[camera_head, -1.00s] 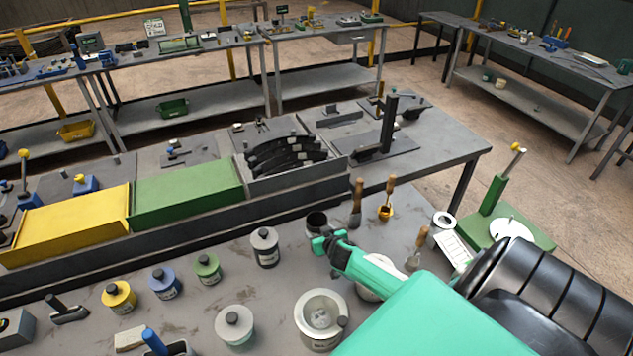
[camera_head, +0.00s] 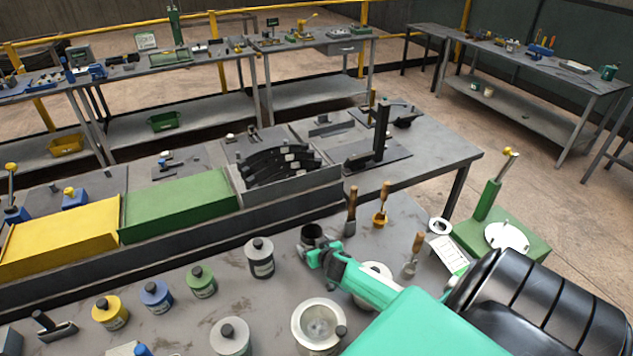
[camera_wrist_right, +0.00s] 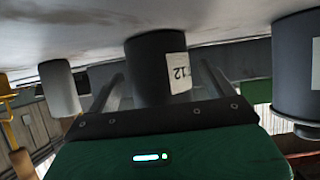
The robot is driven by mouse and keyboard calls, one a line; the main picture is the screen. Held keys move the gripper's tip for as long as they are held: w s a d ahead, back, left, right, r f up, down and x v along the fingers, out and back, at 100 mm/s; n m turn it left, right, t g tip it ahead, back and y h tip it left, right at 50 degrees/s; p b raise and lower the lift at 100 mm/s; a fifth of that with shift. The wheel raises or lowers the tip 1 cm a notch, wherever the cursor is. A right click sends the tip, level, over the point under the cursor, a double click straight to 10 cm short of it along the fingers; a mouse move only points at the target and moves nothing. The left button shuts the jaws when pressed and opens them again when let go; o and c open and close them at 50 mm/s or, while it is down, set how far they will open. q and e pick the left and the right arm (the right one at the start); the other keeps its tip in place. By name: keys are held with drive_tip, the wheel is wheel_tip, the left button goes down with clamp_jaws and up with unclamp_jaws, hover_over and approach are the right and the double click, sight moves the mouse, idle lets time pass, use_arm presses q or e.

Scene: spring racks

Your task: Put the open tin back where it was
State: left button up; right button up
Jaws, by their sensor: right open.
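The open tin (camera_head: 311,232) is dark, without a lid, and stands upright on the near bench at the far end of my right gripper. My right gripper (camera_head: 318,252) is open, reaching in from the lower right. In the right wrist view, which looks upside down, the dark tin (camera_wrist_right: 155,68) with a white label reading 12 sits between my open fingers (camera_wrist_right: 160,85); contact cannot be told. A dark lidded tin (camera_head: 260,260) stands to its left and also shows at the right of the wrist view (camera_wrist_right: 297,75). My left gripper is not in view.
Yellow (camera_head: 108,312), blue (camera_head: 156,296) and green (camera_head: 202,284) lidded tins stand in a row at left. A large pale pot (camera_head: 319,326) and a white-lidded tin (camera_head: 230,338) stand in front. Wooden-handled tools (camera_head: 351,212) stand beyond the gripper. A raised rack (camera_head: 180,200) borders the bench.

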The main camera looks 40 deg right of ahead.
drive_tip(key=b+v, duration=0.1)
drive_tip(key=v, duration=1.1)
drive_tip(key=shift+r, duration=0.1)
idle(0.4)
